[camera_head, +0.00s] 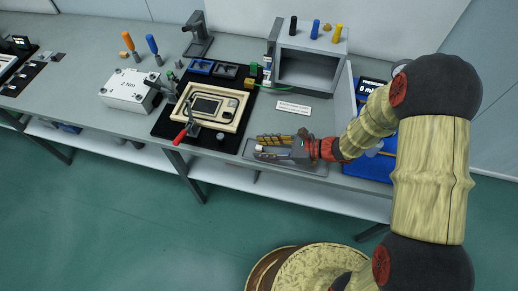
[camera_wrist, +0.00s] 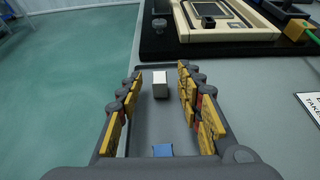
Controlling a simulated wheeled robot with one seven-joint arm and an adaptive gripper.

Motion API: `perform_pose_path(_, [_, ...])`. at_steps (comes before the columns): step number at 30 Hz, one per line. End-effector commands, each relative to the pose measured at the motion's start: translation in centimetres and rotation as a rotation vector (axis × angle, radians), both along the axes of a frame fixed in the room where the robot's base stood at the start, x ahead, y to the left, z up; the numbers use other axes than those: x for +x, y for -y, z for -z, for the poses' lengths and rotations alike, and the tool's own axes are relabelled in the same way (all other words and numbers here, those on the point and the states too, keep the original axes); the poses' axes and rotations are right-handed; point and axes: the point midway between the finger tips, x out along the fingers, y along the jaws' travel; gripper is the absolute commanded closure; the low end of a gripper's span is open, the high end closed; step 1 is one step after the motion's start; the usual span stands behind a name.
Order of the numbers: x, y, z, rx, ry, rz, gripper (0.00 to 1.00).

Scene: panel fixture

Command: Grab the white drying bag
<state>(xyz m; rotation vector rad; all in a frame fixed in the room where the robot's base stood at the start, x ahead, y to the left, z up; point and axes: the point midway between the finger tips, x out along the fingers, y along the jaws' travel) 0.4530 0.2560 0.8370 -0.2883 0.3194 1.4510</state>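There are gaps between the bag and both fingers. In the head view my gripper (camera_head: 263,147) reaches low over the tray from the right. A small blue piece (camera_wrist: 163,150) sits closer to my palm.
A black mat with a beige panel fixture (camera_head: 207,107) and a red-handled clamp (camera_head: 181,134) lies left of the tray. A grey open box (camera_head: 308,68) stands behind. A white label (camera_head: 293,107) lies on the bench between. The bench's front edge runs close beside the tray.

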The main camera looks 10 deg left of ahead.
Motion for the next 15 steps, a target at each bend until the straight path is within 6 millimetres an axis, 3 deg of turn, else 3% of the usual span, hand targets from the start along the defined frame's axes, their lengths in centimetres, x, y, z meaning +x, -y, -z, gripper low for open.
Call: perform_pose_path(15, [-0.01, 0.02, -0.01, 0.0, 0.0, 0.0, 0.92])
